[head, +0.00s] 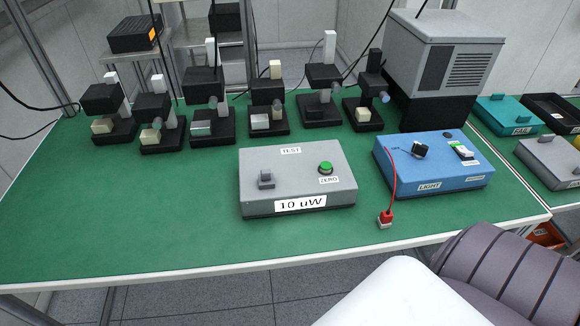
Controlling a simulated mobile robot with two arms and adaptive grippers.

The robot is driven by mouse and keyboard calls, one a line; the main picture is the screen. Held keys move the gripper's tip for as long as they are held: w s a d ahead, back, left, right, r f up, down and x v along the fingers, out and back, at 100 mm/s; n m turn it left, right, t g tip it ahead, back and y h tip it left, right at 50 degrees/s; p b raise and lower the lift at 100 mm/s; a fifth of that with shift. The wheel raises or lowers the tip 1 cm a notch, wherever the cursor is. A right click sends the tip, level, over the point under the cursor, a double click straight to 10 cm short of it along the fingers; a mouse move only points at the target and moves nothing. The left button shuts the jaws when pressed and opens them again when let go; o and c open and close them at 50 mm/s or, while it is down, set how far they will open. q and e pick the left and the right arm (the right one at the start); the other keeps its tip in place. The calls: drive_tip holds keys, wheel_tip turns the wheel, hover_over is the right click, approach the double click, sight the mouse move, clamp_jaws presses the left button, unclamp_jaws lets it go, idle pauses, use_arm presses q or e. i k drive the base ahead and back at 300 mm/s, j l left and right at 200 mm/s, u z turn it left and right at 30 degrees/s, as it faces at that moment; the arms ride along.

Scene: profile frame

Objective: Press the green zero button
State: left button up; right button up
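The green zero button (326,168) sits on the top right of a grey box (300,178) labelled TEST, with a ZERO label just below the button. Nothing covers the button. White and dark grey parts of my own arm fill the lower right corner, in front of the table. Neither of my grippers shows in the head view.
A blue LIGHT box (434,165) stands right of the grey box, with a red cable ending in a red plug (386,218). Several black fixtures (207,110) line the back, beside a large grey machine (440,70). The table's left front (130,220) is clear.

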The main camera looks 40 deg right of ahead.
sight(325, 167)
drive_tip(key=z, duration=1.2)
